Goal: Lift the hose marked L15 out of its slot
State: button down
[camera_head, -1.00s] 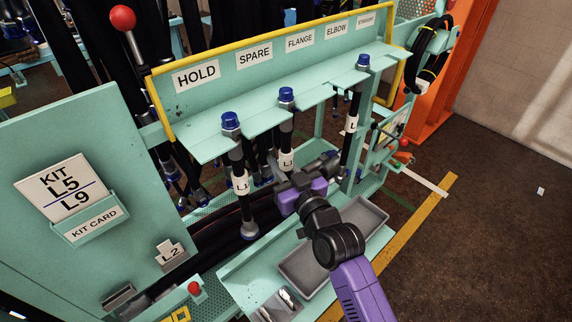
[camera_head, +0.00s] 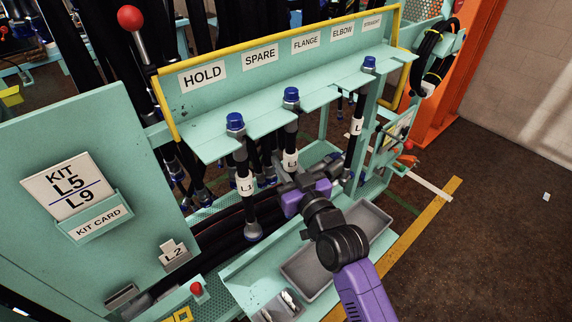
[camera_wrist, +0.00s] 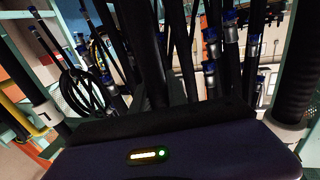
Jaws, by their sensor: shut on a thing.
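Three black hoses with blue caps hang from the slotted teal shelf (camera_head: 330,92). The middle hose (camera_head: 291,140) has its cap above the shelf and a white tag whose "L1" start shows; the last digit is unclear. My gripper (camera_head: 291,182) is shut around this hose just below its tag. The left hose (camera_head: 246,205) also has a tag starting "L1". The right hose (camera_head: 353,150) shows only "L". I cannot tell from the tags which is L15. In the wrist view, a black hose (camera_wrist: 145,50) rises from behind my gripper's dark body.
Slot labels read HOLD, SPARE, FLANGE, ELBOW and STRAIGHT. A grey tray (camera_head: 310,272) lies below my arm. A kit card (camera_head: 68,185) reading L5, L9 is on the left panel (camera_head: 50,130). A red-knobbed lever (camera_head: 131,18) stands back left. Open floor lies to the right.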

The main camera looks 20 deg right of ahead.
jog(key=s+d+b, duration=0.2)
jog(key=s, duration=0.6)
jog(key=s+d+b, duration=0.3)
jog(key=s, duration=0.6)
jog(key=shift+d+r, duration=0.25)
jog(key=shift+d, duration=0.05)
